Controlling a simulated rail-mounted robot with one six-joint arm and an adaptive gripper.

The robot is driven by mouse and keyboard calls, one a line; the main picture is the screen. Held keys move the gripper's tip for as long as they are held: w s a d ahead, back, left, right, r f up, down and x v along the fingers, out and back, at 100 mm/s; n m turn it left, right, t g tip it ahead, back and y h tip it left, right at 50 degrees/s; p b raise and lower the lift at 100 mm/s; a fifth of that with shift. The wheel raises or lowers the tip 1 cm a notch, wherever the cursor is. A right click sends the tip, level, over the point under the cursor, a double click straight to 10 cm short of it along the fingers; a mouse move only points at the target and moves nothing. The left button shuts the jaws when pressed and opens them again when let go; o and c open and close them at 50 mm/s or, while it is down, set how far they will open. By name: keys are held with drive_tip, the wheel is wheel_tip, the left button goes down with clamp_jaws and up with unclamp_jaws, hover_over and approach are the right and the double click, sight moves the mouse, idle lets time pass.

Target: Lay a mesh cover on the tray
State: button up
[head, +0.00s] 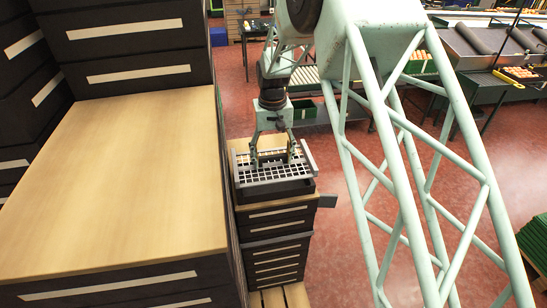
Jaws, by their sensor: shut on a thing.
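My gripper (272,158) points down and is shut on a pale mesh cover (270,174), a flat grid with square holes. The cover looks level and lies over a dark tray (280,191). Only the front wall and rim of the tray show below the cover. I cannot tell whether the cover touches the tray or hangs just above it. The tray stands on top of a stack of dark drawers or crates with pale label strips.
A wide wooden top (120,185) on dark drawers fills the left. Red floor (345,240) is open to the right of the stack, behind my lattice arm. Green crates (480,240) stand at the lower right. Conveyors with oranges (525,72) are at the back right.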

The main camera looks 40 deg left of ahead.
sight(272, 164)
drive_tip(key=shift+f+b, duration=0.8)
drive_tip(key=shift+f, duration=1.05)
drive_tip(key=o, duration=1)
drive_tip(key=shift+r, duration=0.1)
drive_tip(key=shift+r, duration=5.9)
